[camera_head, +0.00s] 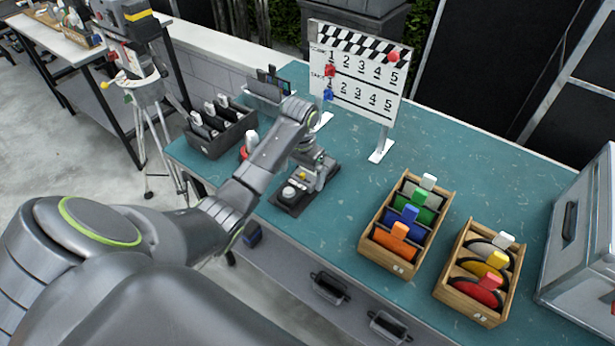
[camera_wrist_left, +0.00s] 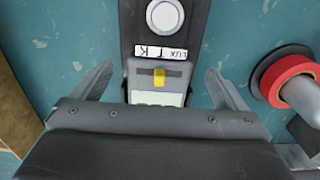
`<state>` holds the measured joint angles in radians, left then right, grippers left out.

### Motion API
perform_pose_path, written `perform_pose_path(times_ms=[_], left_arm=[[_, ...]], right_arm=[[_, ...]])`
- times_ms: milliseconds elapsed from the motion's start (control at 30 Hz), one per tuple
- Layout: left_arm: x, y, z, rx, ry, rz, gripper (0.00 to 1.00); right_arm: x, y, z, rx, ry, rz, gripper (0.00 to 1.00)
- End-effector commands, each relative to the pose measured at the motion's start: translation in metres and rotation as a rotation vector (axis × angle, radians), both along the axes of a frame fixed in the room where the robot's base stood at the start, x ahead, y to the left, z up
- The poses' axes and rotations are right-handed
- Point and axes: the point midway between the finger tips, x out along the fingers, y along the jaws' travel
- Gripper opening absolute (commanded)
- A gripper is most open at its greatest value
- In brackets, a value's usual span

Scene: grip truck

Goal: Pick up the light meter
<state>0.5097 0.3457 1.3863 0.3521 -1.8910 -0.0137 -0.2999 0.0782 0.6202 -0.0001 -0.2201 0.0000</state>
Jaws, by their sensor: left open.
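The light meter (camera_wrist_left: 158,72) has a grey body with a yellow knob and a pale screen partly hidden by my gripper. It lies on or in a dark strip with a paper label and a white round dome (camera_wrist_left: 165,15). In the head view the dome (camera_head: 289,193) shows at the table's front edge, and the grey body lies below my left gripper (camera_head: 315,172). In the left wrist view my left gripper (camera_wrist_left: 157,85) is open, with one finger on each side of the grey body and a gap to both. My right gripper is out of view.
A red-ringed pale knob (camera_wrist_left: 292,84) stands close to the right finger in the wrist view. A dark bin (camera_head: 222,135) stands behind on the teal table (camera_head: 350,170). A clapperboard (camera_head: 357,75), two wooden crates (camera_head: 400,268) (camera_head: 466,300) and a metal case (camera_head: 585,240) are farther right.

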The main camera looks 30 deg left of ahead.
Motion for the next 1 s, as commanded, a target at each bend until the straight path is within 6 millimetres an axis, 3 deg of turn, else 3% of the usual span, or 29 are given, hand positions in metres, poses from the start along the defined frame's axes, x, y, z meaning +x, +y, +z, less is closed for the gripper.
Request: perform_pose_path(times_ms=[200,433,867,1000], left_arm=[[-0.001,-0.001,-0.024,0.000,0.002,0.000,0.95],[0.000,0.000,-0.025,0.001,0.000,-0.001,0.95],[0.000,0.000,-0.025,0.001,0.000,0.000,0.40],[0.000,0.000,-0.024,0.001,-0.002,-0.001,0.36]], right_arm=[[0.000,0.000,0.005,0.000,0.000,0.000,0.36],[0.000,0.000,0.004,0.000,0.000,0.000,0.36],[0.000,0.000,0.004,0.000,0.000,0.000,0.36],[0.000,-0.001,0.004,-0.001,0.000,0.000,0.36]])
